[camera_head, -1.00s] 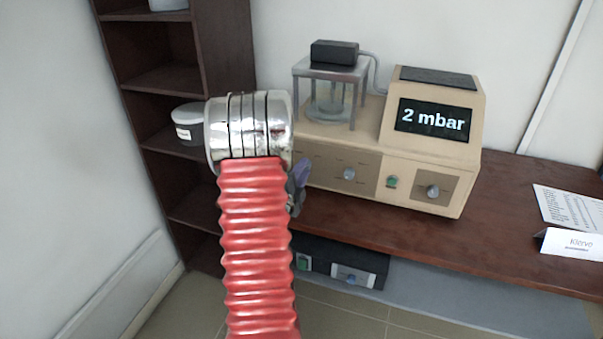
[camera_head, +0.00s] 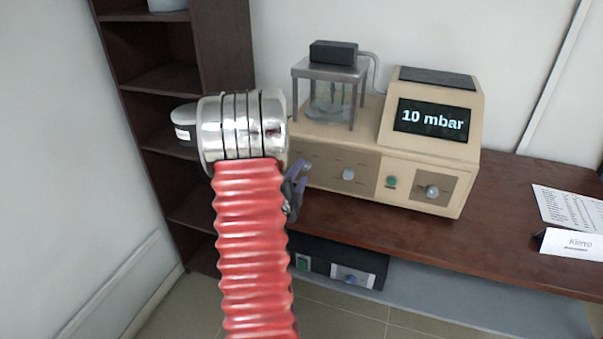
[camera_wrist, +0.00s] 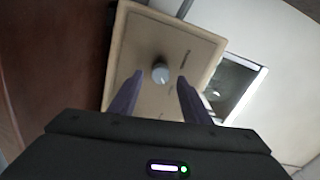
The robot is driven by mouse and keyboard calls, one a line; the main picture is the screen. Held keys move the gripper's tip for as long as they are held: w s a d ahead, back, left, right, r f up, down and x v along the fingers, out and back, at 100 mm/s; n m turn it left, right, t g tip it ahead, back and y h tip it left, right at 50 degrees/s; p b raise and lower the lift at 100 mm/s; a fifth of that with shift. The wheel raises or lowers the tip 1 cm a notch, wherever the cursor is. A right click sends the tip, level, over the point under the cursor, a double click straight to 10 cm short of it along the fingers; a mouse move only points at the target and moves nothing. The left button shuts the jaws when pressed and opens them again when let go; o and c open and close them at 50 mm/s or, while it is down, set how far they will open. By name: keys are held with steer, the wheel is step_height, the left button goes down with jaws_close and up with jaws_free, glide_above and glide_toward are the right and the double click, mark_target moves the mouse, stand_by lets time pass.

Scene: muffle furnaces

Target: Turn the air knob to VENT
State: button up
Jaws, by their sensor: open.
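A beige vacuum unit (camera_head: 428,170) stands on the brown bench, its display (camera_head: 431,120) reading 10 mbar. Its front has a grey knob on the left panel (camera_head: 348,174), a green button (camera_head: 391,181) and a second knob on the right panel (camera_head: 432,191). Labels are too small to read, so I cannot tell which is the air knob. My gripper (camera_head: 300,180) is at the unit's left front, partly hidden behind my red arm. In the wrist view my gripper (camera_wrist: 158,90) is open, with a round grey knob (camera_wrist: 161,73) beyond the fingertips, apparently untouched.
A glass chamber in a metal frame (camera_head: 330,90) stands on the unit's left top. A dark shelf (camera_head: 222,50) is at the left. A white name card (camera_head: 572,244) and a printed sheet (camera_head: 571,208) lie at the right. A dark device (camera_head: 341,265) sits below the bench.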

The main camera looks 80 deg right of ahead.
steer(key=w+a, duration=0.1)
steer(key=a, duration=1)
steer(key=shift+a, duration=0.3)
steer(key=shift+w, duration=0.1)
